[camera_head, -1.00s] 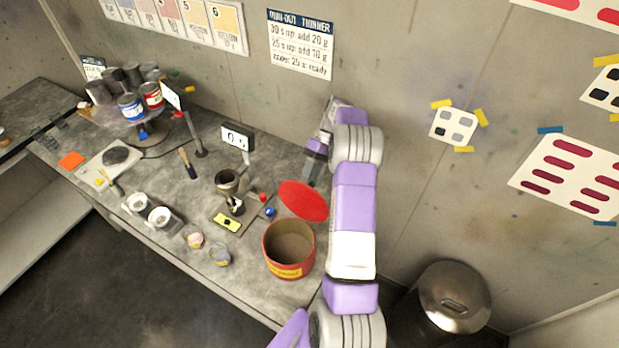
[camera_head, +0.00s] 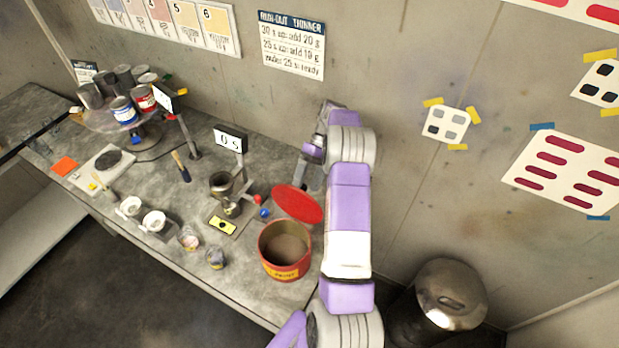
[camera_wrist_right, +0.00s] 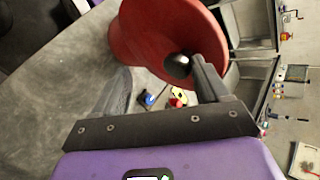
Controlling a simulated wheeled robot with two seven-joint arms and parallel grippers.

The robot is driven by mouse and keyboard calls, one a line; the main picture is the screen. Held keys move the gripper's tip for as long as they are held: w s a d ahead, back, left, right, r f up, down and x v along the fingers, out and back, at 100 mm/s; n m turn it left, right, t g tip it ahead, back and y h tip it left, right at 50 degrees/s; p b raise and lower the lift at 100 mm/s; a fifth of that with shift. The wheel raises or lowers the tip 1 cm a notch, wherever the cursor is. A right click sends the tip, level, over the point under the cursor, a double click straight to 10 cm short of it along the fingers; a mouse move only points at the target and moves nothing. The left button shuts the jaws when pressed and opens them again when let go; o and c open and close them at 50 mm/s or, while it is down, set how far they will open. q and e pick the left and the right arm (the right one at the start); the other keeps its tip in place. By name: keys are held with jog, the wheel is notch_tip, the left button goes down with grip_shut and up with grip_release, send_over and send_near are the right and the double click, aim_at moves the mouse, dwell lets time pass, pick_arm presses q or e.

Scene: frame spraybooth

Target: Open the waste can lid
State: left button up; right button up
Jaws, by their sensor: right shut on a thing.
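The red waste can (camera_head: 269,264) stands on the bench with its round top open and its brown inside showing. Its red lid (camera_head: 298,205) is tilted up behind the rim, clear of the opening. My right gripper (camera_head: 312,176) is at the far side of the lid, partly hidden by my arm. In the right wrist view the lid (camera_wrist_right: 150,42) shows with a dark knob (camera_wrist_right: 178,66) at the fingers of my right gripper (camera_wrist_right: 165,85). The gripper is shut on the lid; the exact contact is hard to see. My left gripper is out of view.
A metal cup on a stand (camera_head: 222,184) and small jars (camera_head: 215,258) are left of the can. Paint tins (camera_head: 123,110) stand on a round platform farther left. A lidded metal bin (camera_head: 448,295) is on the floor at right. The wall is close behind.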

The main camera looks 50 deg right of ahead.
jog(key=p+v, duration=0.1)
jog(key=v, duration=0.6)
jog(key=shift+d+p, duration=0.2)
jog(key=shift+p, duration=0.2)
jog(key=shift+r, duration=0.1)
jog(key=shift+w+b+x, duration=0.2)
jog(key=shift+b+x, duration=0.9)
jog(key=shift+x, duration=0.8)
jog(key=shift+s, duration=0.15)
